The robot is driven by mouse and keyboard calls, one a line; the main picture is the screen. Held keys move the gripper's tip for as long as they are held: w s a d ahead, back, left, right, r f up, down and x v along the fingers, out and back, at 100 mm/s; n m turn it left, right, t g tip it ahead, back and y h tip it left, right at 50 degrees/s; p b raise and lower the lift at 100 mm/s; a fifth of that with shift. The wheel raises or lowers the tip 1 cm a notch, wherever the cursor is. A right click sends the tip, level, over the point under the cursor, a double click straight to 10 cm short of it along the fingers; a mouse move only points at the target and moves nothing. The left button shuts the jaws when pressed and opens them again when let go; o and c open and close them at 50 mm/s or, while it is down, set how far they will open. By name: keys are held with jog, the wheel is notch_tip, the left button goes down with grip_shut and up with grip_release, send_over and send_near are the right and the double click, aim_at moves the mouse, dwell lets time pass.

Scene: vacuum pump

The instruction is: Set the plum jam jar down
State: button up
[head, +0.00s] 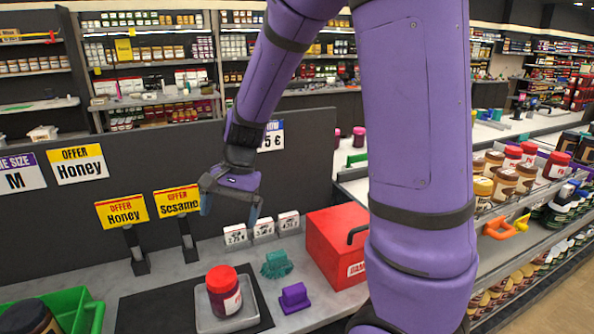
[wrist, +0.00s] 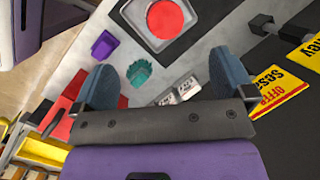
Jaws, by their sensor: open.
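A jar with a red lid and dark contents (head: 223,292) stands upright on a grey tray (head: 254,319) on the counter; I take it for the plum jam jar, though its label is too small to read. Its red lid also shows at the top of the wrist view (wrist: 165,18). My gripper (head: 231,212) is open and empty, above and behind the jar, well apart from it. In the wrist view its blue fingertips (wrist: 166,80) are spread wide with nothing between them.
A teal piece (head: 277,264), a purple piece (head: 294,297) and a red box (head: 337,247) stand right of the jar. Price tags (head: 263,228) stand behind. Yellow offer signs (head: 122,210) stand at left, near a green crate (head: 82,308). Jar shelves (head: 515,178) are at right.

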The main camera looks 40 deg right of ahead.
jog(key=s+d+r+n+t+h, duration=0.1)
jog(key=s+r+n+t+h, duration=0.1)
jog(key=s+r+n, duration=0.3)
jog(key=s+d+r+n+t+h, duration=0.1)
jog(key=s+d+r+n+t, duration=0.1)
jog(key=s+r, duration=0.8)
jog(key=shift+s+r+n+t+h, duration=0.4)
jog(key=shift+s+n+t, duration=0.4)
jog(key=shift+s+n, duration=0.9)
jog(key=shift+s+m, duration=0.25)
jog(key=shift+m, duration=0.05)
